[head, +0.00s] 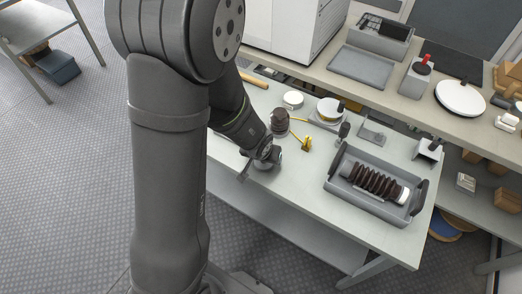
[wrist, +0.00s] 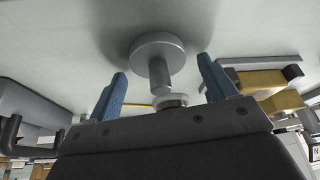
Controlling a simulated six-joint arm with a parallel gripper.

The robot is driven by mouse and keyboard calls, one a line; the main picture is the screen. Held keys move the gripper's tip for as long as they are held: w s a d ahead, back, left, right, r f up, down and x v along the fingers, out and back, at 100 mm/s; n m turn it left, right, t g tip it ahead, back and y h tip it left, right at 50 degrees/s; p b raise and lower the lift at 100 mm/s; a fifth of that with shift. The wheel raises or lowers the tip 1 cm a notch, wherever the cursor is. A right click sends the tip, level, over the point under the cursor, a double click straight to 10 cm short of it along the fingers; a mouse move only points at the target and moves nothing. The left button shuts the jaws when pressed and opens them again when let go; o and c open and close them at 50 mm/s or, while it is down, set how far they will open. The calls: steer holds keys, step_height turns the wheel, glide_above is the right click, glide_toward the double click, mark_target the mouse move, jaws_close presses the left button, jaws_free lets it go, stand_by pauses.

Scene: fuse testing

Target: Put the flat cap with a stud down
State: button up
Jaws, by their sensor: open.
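The flat cap with a stud is a grey disc with a short round stud (wrist: 157,52) in the wrist view. Its disc lies flat against the pale table top, and the stud points back toward my gripper (wrist: 161,68). My gripper is open, with one blue finger pad on each side of the stud and visible gaps between pads and stud. In the head view my gripper (head: 263,163) is low over the left front part of the table (head: 300,185); the cap is hard to tell apart from it there.
A grey tray (head: 335,190) holding a ribbed brown insulator (head: 375,181) stands to the right. A dark brown piece (head: 280,121), a yellow piece (head: 306,144) and a white disc (head: 293,100) stand behind my gripper. The table front between gripper and tray is clear.

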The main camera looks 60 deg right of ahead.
steer(key=v, duration=1.1)
steer(key=shift+a+r, duration=0.2)
steer(key=shift+r, duration=0.05)
stand_by(0.3)
steer(key=x, duration=1.2)
steer(key=shift+d+f, duration=0.1)
steer(key=shift+f, duration=0.1)
steer(key=shift+r, duration=0.1)
stand_by(0.3)
